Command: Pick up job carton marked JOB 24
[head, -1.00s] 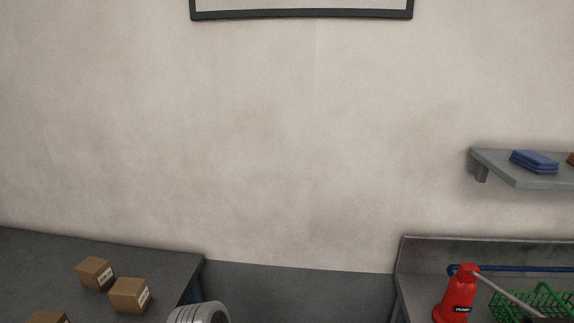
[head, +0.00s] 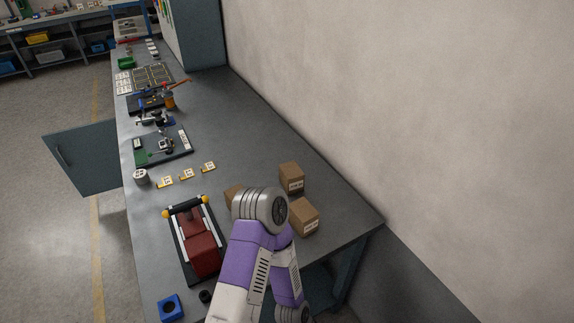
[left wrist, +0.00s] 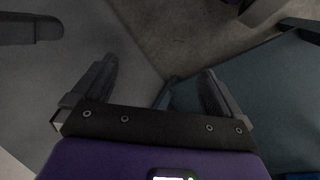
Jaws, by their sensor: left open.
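Two brown cartons with white labels stand near the back right end of the bench in the head view: a rear carton (head: 291,177) and a front carton (head: 304,216). A third carton (head: 232,193) is mostly hidden behind my purple arm. The label print is too small to read, so I cannot tell which is JOB 24. My left gripper (left wrist: 158,72) is open and empty in the left wrist view, with grey floor and panel surfaces beyond its fingers. No carton shows between them. My right gripper is not in view.
The grey bench (head: 245,125) carries a red and black device (head: 197,240), a blue block (head: 171,307), yellow tags (head: 187,174) and a green-edged fixture (head: 163,146). A wall runs along its right side. A cabinet door (head: 85,158) stands open at left.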

